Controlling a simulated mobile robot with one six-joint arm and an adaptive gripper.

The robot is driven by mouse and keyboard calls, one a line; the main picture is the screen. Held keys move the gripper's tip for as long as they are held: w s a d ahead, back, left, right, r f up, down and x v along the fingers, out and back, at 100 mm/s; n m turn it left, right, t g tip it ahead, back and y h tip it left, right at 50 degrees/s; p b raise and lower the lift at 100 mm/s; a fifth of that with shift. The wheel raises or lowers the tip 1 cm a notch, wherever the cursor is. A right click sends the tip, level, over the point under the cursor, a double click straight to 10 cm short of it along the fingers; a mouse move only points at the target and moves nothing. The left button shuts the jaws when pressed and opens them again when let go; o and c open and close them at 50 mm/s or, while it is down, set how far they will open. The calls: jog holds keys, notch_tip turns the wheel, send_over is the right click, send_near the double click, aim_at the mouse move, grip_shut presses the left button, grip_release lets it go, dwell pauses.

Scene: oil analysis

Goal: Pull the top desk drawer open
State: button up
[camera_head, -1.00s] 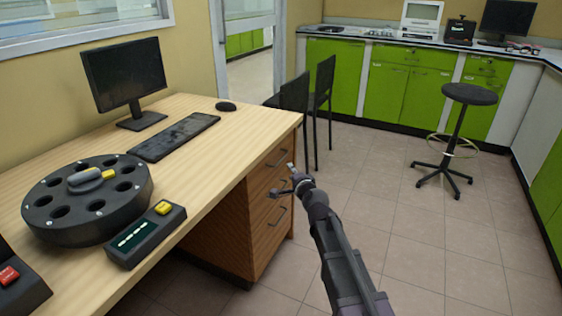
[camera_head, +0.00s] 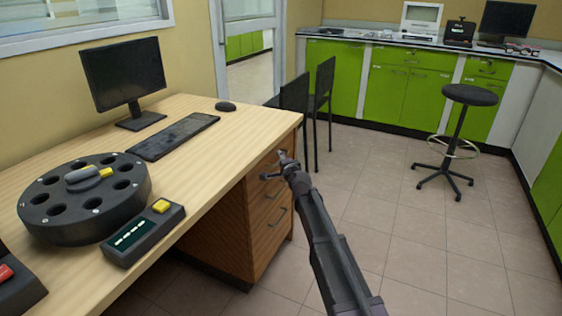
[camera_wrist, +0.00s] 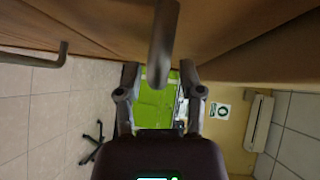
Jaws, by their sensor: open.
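The wooden desk's drawer unit has several stacked drawers with dark bar handles. The top drawer (camera_head: 262,165) looks closed; my gripper hides its handle in the head view. My gripper (camera_head: 273,165) is in front of the top drawer's front, at about handle height. In the wrist view, the gripper (camera_wrist: 160,70) is open, with one finger on each side of a dark bar handle (camera_wrist: 163,45), apparently the top drawer's. Whether a finger touches it is unclear. A lower handle (camera_wrist: 40,60) shows at the left. In the head view, the middle handle (camera_head: 271,193) is below my gripper.
On the desktop (camera_head: 215,160) are a monitor (camera_head: 124,75), a keyboard (camera_head: 173,136), a mouse (camera_head: 226,106), a round black rotor device (camera_head: 84,200) and a small control box (camera_head: 144,233). Black chairs (camera_head: 322,95) stand beyond the desk. A stool (camera_head: 468,95) is at the right. The floor between is clear.

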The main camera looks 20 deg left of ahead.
grip_shut()
jog(key=shift+s, duration=0.2)
dwell(0.3)
